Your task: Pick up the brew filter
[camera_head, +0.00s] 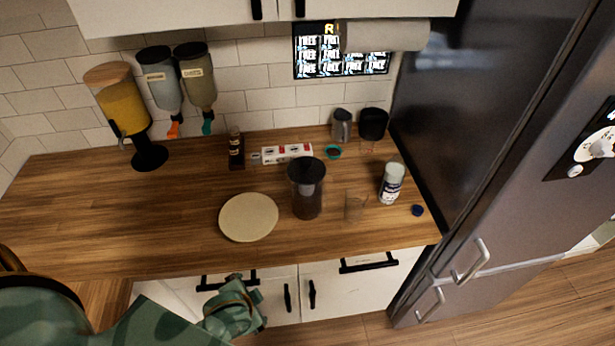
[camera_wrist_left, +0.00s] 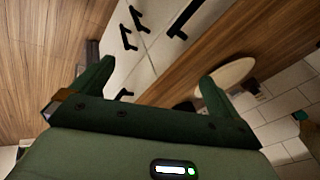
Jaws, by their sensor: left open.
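I cannot tell for sure which thing is the brew filter. A dark, see-through cylinder (camera_head: 307,200) with a wide black top stands upright mid-counter, with a lighter part inside. A small teal-rimmed piece with a dark inside (camera_head: 333,152) lies farther back. My left gripper (camera_head: 248,293) is in front of the counter's front edge, by the drawers, apart from both things. In the left wrist view its two fingers (camera_wrist_left: 157,72) are spread with nothing between them. My right gripper is in neither view.
A round pale board (camera_head: 248,217) lies left of the cylinder. A clear glass (camera_head: 354,207), a white-labelled can (camera_head: 391,184) and a blue cap (camera_head: 417,210) are to its right. The counter's left part is clear.

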